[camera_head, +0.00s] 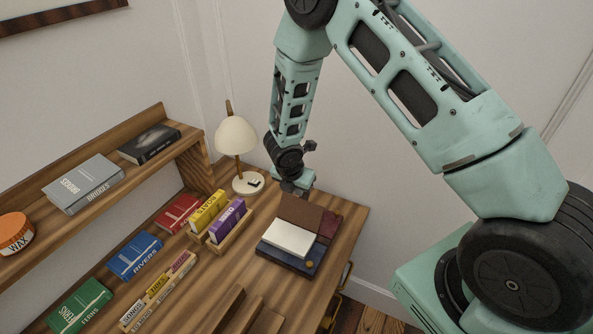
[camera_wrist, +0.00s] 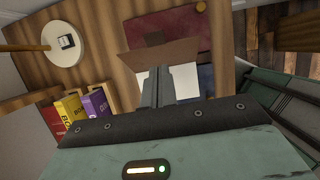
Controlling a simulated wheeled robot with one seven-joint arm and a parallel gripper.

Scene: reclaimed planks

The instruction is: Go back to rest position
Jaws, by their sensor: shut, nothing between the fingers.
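My gripper (camera_head: 298,188) hangs from my teal arm above the back right of the wooden desk, just behind a small stack with a raised brown flap (camera_head: 300,213). In the wrist view my gripper (camera_wrist: 168,82) points down, its dark fingers together with nothing seen between them. Past the fingers are the brown flap (camera_wrist: 160,52), a white block and a maroon cover (camera_wrist: 185,28). In the head view the stack shows a white top (camera_head: 288,238) over a dark blue base (camera_head: 285,262). Whether the fingers touch the flap cannot be told.
A lamp (camera_head: 236,135) with a white round base stands left of my gripper. A small wooden holder (camera_head: 236,233) has a yellow and a purple book. A raised shelf (camera_head: 160,150) with books runs along the left.

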